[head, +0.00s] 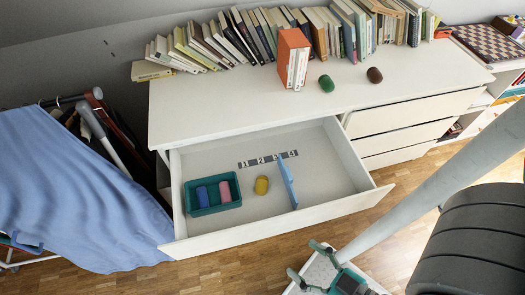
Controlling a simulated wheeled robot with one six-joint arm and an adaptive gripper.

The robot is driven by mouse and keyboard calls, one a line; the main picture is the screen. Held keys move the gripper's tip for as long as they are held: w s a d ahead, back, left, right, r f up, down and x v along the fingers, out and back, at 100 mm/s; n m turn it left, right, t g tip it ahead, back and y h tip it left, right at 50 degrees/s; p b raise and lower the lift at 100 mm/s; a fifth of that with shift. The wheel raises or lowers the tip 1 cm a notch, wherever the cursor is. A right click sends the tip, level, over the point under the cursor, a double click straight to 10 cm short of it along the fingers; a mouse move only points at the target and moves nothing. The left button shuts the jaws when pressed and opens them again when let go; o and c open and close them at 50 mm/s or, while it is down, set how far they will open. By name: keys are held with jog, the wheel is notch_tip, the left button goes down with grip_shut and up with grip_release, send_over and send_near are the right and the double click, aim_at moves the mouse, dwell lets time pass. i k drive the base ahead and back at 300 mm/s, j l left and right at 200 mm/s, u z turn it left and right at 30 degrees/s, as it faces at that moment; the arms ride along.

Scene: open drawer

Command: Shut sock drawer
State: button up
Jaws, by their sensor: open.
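The sock drawer is the wide white drawer (280,232) at the upper left of a white dresser (240,105). It is pulled far out. Inside, a teal tray (212,209) holds a blue roll (202,196) and a pink roll (224,191), which look like rolled socks. A yellow roll (262,185) lies beside the tray. A light blue divider (288,182) stands upright to its right. My gripper (306,260) is open and empty, in front of the drawer front near its middle, apart from it as far as I can tell.
Books (215,45), an orange box (293,58), a green roll (327,83) and a brown roll (375,75) are on the dresser top. A blue cloth (80,190) hangs close to the drawer's left side. Bare wooden floor (225,275) lies in front.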

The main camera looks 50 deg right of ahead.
aim_at(331, 182)
jog(key=k+l, duration=0.1)
jog(key=k, duration=0.3)
jog(key=k+z, duration=0.1)
jog(key=k, duration=0.25)
jog(key=k+z, duration=0.25)
jog(key=z, duration=0.15)
